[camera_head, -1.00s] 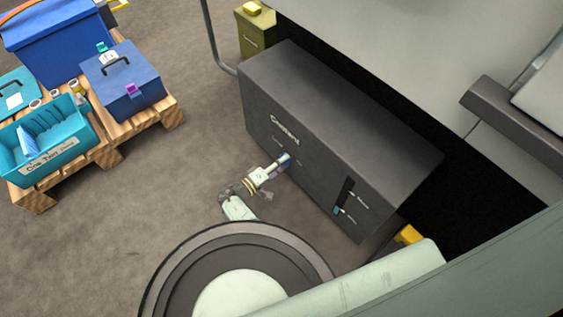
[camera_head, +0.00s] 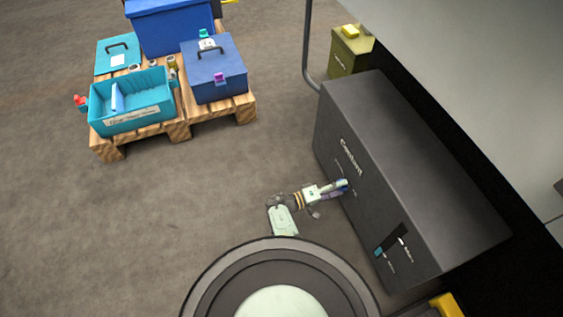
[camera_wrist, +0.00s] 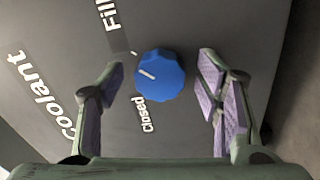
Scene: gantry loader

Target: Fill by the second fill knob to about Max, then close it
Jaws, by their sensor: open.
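A dark grey coolant box (camera_head: 425,165) stands on the floor. A blue ribbed knob (camera_wrist: 161,76) is on its front face in the wrist view, with "Fill" and "Closed" lettering beside it. The knob's white pointer line is turned toward the left, between those two labels. My gripper (camera_wrist: 160,72) is open, with one finger on each side of the knob and gaps to both. In the head view my gripper (camera_head: 342,187) covers much of the knob. A level gauge (camera_head: 391,240) on the box shows teal only at its low end; its labels are too small to read.
A wooden pallet (camera_head: 180,131) at the upper left carries blue and teal boxes and a teal bin (camera_head: 130,104). An olive canister (camera_head: 349,52) stands behind the box. Open floor lies between pallet and box.

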